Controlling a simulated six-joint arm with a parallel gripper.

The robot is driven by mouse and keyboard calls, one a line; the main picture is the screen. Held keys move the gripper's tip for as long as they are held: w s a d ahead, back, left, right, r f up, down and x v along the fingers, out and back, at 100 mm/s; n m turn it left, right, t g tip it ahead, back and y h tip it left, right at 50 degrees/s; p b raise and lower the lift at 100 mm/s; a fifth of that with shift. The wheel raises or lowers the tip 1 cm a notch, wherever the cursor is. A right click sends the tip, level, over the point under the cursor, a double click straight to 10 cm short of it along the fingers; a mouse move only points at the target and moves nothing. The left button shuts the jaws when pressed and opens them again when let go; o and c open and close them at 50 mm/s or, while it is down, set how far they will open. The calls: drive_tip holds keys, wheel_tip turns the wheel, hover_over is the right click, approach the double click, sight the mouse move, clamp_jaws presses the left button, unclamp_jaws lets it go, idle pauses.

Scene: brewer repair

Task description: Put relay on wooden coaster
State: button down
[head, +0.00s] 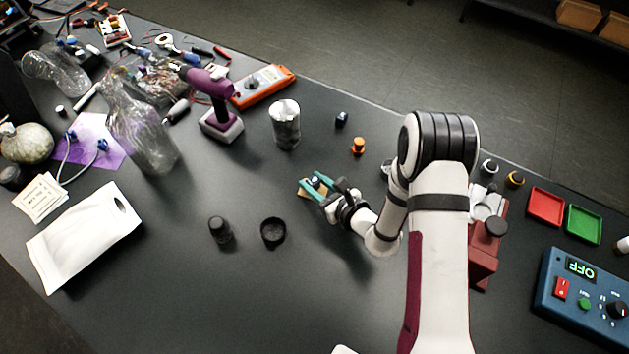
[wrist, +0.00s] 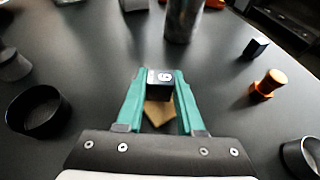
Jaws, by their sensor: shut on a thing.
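My gripper (head: 318,184) has teal fingers and is shut on the relay, a small dark cube with a pale mark on top. The relay (wrist: 159,84) sits between the fingertips in the wrist view (wrist: 160,76). In the head view the fingers mostly cover it. The wooden coaster (head: 305,192), a small tan square, lies at the fingertips; part of it (wrist: 159,113) shows between the fingers below the relay in the wrist view. The relay appears over the coaster, but I cannot tell whether they touch.
A similar dark cube (head: 341,119) and an orange knob-like part (head: 358,146) stand beyond my gripper. A metal cylinder (head: 285,125) stands behind. A black ring-shaped cup (head: 273,232) and a black cylinder (head: 220,230) are at left. The table in front is clear.

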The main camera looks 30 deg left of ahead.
drive_tip(key=c, duration=0.5)
unclamp_jaws()
drive_tip(key=shift+f, duration=0.1)
